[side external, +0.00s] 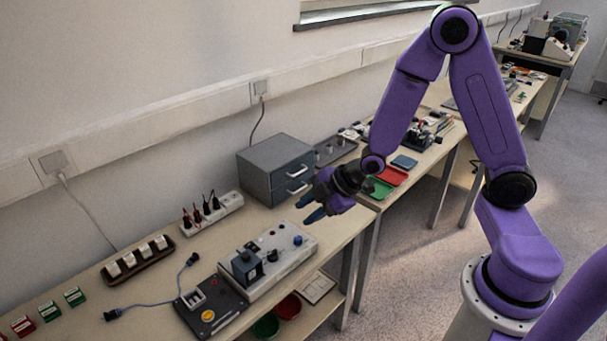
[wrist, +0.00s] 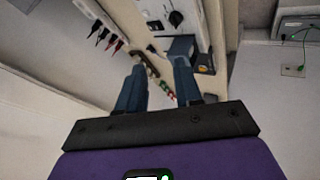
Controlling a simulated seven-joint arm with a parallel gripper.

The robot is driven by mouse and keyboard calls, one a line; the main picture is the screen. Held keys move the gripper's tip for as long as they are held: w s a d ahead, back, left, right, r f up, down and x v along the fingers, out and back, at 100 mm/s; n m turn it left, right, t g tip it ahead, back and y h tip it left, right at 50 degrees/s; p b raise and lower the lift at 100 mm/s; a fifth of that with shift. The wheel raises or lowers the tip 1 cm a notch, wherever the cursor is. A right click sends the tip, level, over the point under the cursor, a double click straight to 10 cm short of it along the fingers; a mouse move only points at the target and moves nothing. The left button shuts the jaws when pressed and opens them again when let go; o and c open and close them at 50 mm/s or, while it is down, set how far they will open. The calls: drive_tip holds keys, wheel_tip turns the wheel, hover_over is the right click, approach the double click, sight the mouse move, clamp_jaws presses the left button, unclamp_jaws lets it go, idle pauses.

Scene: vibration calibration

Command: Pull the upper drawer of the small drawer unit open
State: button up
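The small grey drawer unit (side external: 262,165) stands on the bench against the wall in the side view. Its upper drawer, with a pale bar handle (side external: 297,172), and the lower drawer, with a similar handle (side external: 297,188), both look shut. My gripper (side external: 309,208) is in front of the unit, to the lower right of the handles in the picture, and appears apart from them. In the wrist view its two blue fingers (wrist: 160,76) are spread with nothing between them. I cannot make out the drawer unit in the wrist view.
A control console (side external: 268,260) lies on the bench in front of the unit, with a dark plate (side external: 211,306) beside it. A power strip (side external: 211,213) with plugs is to the left. Red (side external: 392,176) and green (side external: 377,188) trays lie beyond my gripper.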

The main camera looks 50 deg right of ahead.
drive_tip(key=w+d+f+n+t+h, duration=0.1)
drive_tip(key=w+d+f+t, duration=0.15)
drive_tip(key=d, duration=0.45)
drive_tip(key=w+d+f+t+h, duration=0.1)
drive_tip(key=d+f+t+h, duration=0.15)
drive_tip(key=d, duration=0.45)
drive_tip(key=w+d+f+n+t, duration=0.1)
drive_tip(key=w+d+f+t, duration=0.1)
drive_tip(key=d+t, duration=0.35)
drive_tip(key=w+f+g, duration=0.1)
drive_tip(key=w+f, duration=0.1)
drive_tip(key=w, duration=0.6)
drive_tip(key=w+d+f+g, duration=0.1)
drive_tip(key=w+f, duration=0.1)
drive_tip(key=w, duration=0.6)
drive_tip(key=shift+w+d, duration=0.2)
drive_tip(key=shift+w, duration=0.05)
clamp_jaws()
